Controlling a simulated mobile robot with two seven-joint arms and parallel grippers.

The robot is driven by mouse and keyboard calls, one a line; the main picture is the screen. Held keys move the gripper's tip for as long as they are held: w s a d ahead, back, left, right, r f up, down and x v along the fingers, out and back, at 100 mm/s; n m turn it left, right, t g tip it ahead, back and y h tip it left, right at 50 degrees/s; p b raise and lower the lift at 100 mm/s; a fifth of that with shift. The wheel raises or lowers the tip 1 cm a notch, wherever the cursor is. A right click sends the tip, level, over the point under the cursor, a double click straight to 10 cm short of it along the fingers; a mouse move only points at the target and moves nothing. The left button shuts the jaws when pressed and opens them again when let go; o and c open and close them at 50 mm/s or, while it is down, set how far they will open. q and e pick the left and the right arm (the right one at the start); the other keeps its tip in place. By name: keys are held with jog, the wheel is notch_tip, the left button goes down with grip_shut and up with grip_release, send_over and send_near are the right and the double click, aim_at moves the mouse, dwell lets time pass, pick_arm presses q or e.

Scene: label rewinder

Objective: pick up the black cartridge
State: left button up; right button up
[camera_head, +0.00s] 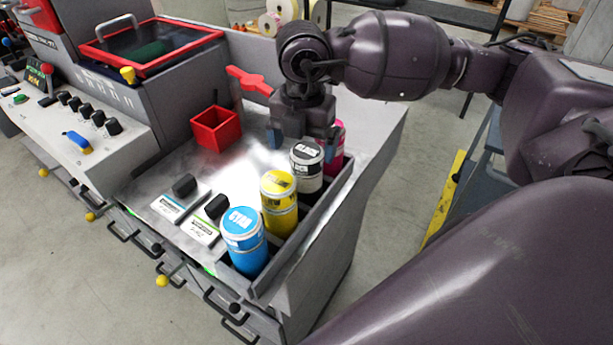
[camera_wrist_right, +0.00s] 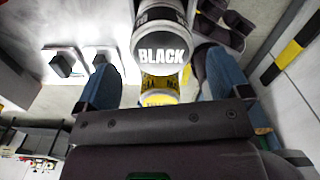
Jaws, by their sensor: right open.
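The black cartridge (camera_head: 307,172) stands upright in a grey rack at the right edge of the machine top, between the yellow cartridge (camera_head: 279,212) and the magenta cartridge (camera_head: 336,152). The cyan cartridge (camera_head: 245,245) stands at the near end. My right gripper (camera_head: 303,141) points down just behind the black cartridge's top, its blue fingers spread. In the right wrist view the black cartridge (camera_wrist_right: 161,48) shows between the open fingers, its label readable; I cannot tell whether they touch it. The magenta cartridge is partly hidden. My left gripper is not in view.
The rack wall (camera_head: 312,224) runs along the cartridges. A red open box (camera_head: 216,129) and a red handle (camera_head: 249,81) are on the machine top. Two black knobs (camera_head: 185,185) (camera_head: 217,207) sit left of the rack. The metal top between box and rack is clear.

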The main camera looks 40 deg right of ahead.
aim_at(307, 151)
jog(key=f, duration=0.2)
jog(key=d+f+p, duration=0.1)
jog(key=f, duration=0.1)
jog(key=shift+w+a+f, duration=0.1)
jog(key=shift+f, duration=0.5)
jog(key=c, duration=1.2)
jog(key=shift+r, duration=0.15)
